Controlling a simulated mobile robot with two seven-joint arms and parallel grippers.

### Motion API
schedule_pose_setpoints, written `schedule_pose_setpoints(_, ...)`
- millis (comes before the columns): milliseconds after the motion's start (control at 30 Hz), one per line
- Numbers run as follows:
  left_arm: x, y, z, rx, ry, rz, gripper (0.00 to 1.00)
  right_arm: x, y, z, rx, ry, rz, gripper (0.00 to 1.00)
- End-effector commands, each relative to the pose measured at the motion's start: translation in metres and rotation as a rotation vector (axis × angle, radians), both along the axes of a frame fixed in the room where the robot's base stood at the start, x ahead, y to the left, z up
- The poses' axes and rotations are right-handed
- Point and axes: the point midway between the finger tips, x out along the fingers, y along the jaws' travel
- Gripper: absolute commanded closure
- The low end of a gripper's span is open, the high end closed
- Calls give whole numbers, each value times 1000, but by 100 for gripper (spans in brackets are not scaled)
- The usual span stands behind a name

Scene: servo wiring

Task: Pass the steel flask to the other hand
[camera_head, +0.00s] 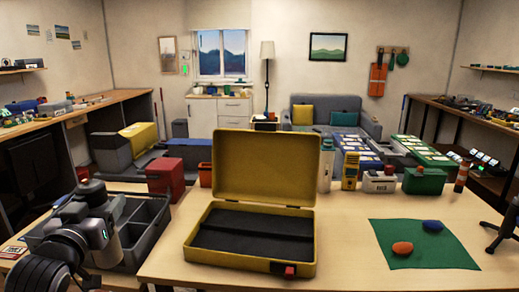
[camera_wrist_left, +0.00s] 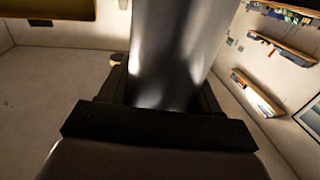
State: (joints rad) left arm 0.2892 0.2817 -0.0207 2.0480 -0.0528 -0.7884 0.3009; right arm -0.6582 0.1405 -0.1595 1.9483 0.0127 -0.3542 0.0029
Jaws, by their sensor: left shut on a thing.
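The steel flask (camera_wrist_left: 178,45) is a shiny grey cylinder that fills the middle of the left wrist view. My left gripper (camera_wrist_left: 165,98) is shut on it, with dark jaws on both sides of its lower visible part. In the head view my left gripper (camera_head: 93,200) is at the left, over the grey divided tray; I cannot clearly separate the flask from my arm there. My right gripper (camera_head: 490,238) shows only partly at the right edge, dark, with its fingers apart and nothing between them.
An open yellow case (camera_head: 248,255) stands mid-table. The grey divided tray (camera_head: 150,228) is left of it. A green mat (camera_head: 425,255) bears an orange and a blue lump. Bottles, boxes and a red bin (camera_head: 165,178) line the back. Bare tabletop lies between case and mat.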

Motion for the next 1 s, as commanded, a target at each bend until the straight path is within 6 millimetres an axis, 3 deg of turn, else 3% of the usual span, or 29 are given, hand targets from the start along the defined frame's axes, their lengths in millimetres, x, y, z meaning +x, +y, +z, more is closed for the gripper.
schedule_pose_setpoints(200,-33,-38,-57,-1,4,-49,85,6,0,5,0,-13,0,57)
schedule_pose_setpoints(500,-92,-79,-112,-8,-1,-90,85,6,0,6,0,-12,0,57)
schedule_pose_setpoints(733,-127,-97,-130,-13,-6,-100,85,5,0,6,0,-12,0,57)
schedule_pose_setpoints(1000,-139,-102,-134,-12,-11,-101,85,4,0,6,1,-10,0,57)
